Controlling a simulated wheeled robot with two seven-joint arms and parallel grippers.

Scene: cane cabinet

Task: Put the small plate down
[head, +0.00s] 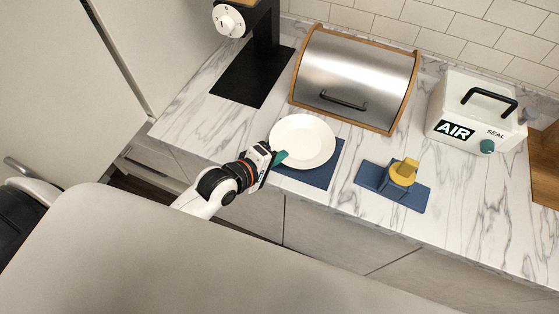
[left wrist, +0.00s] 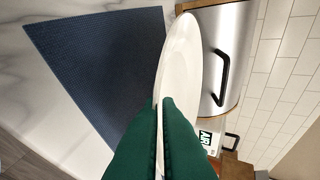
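The small plate (head: 303,141) is white and round. My left gripper (head: 278,158) is shut on the near left part of its rim. In the left wrist view the plate (left wrist: 181,62) stands edge-on between the two green fingers of my gripper (left wrist: 160,130). The plate is apart from the dark blue mat (head: 318,174), above and partly over it in the head view. The mat also shows bare in the left wrist view (left wrist: 100,70). My right gripper is in neither view.
A steel and wood bread box (head: 356,79) stands behind the plate. To the right are a blue mat (head: 411,196) with a yellow item (head: 404,171) and a white AIR box (head: 474,113). A black appliance (head: 264,45) stands at the back left. Marble counter shows between them.

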